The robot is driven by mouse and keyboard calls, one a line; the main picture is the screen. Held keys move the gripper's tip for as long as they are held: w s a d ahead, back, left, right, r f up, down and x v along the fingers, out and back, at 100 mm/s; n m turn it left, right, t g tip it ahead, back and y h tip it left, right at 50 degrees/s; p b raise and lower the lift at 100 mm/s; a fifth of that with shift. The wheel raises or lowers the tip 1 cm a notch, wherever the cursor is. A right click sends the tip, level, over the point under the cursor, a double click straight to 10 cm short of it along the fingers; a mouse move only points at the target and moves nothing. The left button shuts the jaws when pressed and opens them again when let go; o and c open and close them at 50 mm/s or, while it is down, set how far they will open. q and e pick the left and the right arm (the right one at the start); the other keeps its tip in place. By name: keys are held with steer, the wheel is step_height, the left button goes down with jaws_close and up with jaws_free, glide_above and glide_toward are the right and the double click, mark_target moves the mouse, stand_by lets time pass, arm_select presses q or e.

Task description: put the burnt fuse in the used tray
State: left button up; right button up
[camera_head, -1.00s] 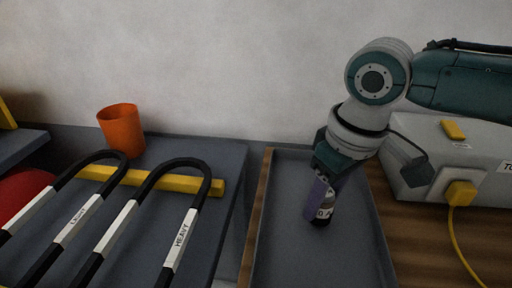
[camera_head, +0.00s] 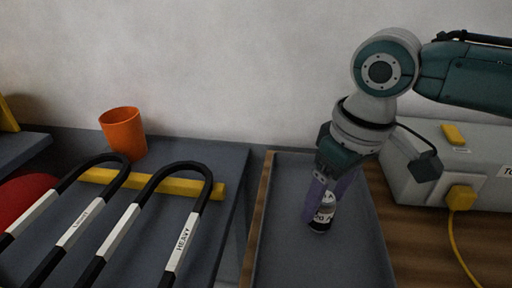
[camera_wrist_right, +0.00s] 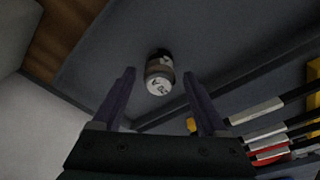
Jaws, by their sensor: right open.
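A small cylindrical fuse (camera_head: 323,213) with a pale label and dark ends is in a shallow grey tray (camera_head: 290,250), toward its far half. It shows in the right wrist view (camera_wrist_right: 159,74) too, beyond the fingertips and roughly midway between them. My right gripper (camera_head: 324,204) is over the tray with its purple fingers open at the fuse; in the wrist view (camera_wrist_right: 160,82) the space between them is empty. Whether a finger touches the fuse is unclear. No label shows on the tray. My left gripper is not in view.
Left of the tray, a dark grey surface (camera_head: 225,165) carries black hooked bars (camera_head: 182,240) with white labels, a yellow strip (camera_head: 150,183) and an orange cup (camera_head: 123,132). A grey box (camera_head: 405,180) with a yellow plug (camera_head: 460,197) stands right of the tray. The near part of the tray is clear.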

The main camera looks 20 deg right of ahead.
mark_target(333, 210)
step_height(333, 210, up, 10)
steer(key=s+p, duration=0.1)
steer(key=p, duration=0.1)
steer(key=s+a+f+n+t+y, duration=0.1)
steer(key=s+a+f, duration=0.1)
steer(key=s+a, duration=0.25)
steer(key=s+a+f+n+y, duration=0.1)
steer(key=s+a+f, duration=0.2)
steer(key=a, duration=0.2)
steer(key=s+d+m+h, duration=0.2)
steer(key=s+d, duration=0.2)
steer(key=s, duration=0.6)
steer(key=shift+d+f+m+t, duration=0.3)
steer(key=shift+d+f+t, duration=0.05)
steer(key=shift+d+t, duration=0.05)
